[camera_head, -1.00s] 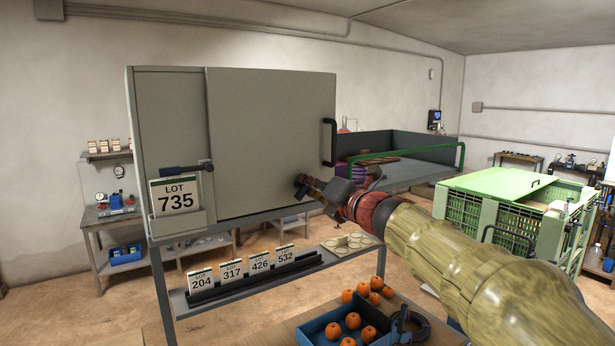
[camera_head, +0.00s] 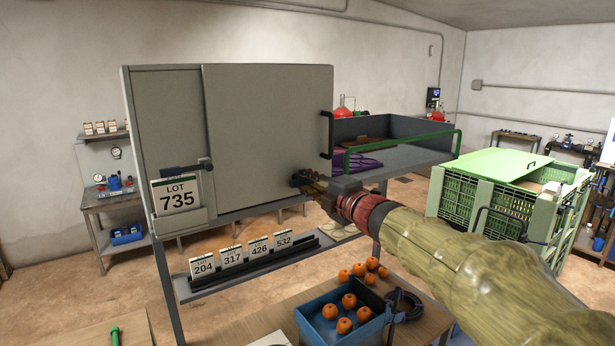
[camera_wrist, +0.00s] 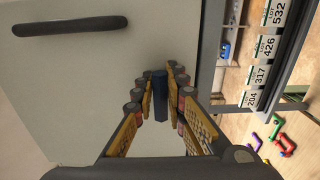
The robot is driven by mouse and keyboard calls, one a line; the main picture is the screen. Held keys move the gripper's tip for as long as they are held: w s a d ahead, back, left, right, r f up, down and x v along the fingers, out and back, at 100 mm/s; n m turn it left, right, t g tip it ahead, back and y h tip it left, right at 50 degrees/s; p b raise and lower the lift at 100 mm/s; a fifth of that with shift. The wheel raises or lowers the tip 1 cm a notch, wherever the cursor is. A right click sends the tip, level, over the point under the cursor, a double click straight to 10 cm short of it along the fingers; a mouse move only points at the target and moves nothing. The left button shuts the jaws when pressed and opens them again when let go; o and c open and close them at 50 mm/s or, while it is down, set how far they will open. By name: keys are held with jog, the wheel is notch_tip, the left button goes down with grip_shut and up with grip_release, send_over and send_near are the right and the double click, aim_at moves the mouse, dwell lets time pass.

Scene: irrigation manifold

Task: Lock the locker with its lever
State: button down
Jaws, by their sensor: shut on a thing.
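The grey locker (camera_head: 262,120) stands on a raised frame, its door flat against the front. A black handle (camera_head: 327,135) is at the door's right edge; it also shows in the wrist view (camera_wrist: 70,26). My gripper (camera_head: 303,180) is at the door's lower right, below the handle and well right of that lever. Its fingers are closed around a short dark blue bar (camera_wrist: 160,96) in front of the door. I cannot tell how the bar is attached.
A rack with several lot cards (camera_head: 231,258) is below the locker. An orange-filled blue crate (camera_head: 318,331) stands lower down. A grey tray bench (camera_head: 400,170) and a green slatted crate (camera_head: 500,195) are at right. Open floor shows at left.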

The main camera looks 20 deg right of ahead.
dwell(0.6)
jog(key=c, duration=1.8)
grip_release()
jog(key=v, duration=1.2)
